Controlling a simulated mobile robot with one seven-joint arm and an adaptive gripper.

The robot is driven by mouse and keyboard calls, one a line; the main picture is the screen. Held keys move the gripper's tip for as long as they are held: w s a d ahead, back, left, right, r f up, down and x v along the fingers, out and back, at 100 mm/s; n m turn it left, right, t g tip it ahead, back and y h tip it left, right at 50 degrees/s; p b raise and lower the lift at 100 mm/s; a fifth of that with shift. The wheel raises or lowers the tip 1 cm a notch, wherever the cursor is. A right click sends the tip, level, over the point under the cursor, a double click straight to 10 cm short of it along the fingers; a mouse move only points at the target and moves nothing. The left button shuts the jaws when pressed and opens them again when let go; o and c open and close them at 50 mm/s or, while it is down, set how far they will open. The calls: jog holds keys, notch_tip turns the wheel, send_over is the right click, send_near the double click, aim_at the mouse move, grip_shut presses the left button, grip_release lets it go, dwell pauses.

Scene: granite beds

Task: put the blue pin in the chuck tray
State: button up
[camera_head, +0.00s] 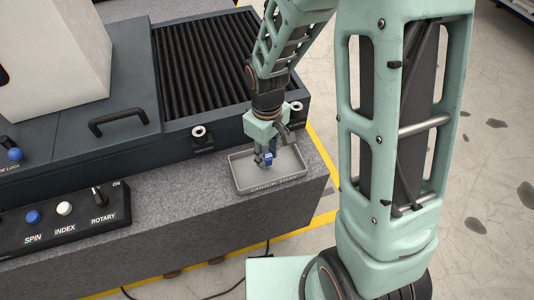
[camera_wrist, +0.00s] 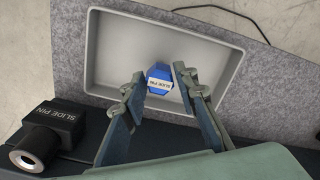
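Whether the pin rests on the tray floor is hard to tell. The rest of the tray is empty.
A black "SLIDE PIN" holder (camera_wrist: 42,140) stands beside the tray, on the machine's side. A second holder (camera_head: 298,108) sits farther right on the machine. A control box (camera_head: 65,215) is at left on the granite bed (camera_head: 180,185), whose edge lies close to the tray.

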aim_at(267, 156)
jog(key=shift+o, duration=0.8)
jog(key=shift+r, duration=0.25)
notch_tip(267, 156, up, 12)
jog(key=p, duration=0.2)
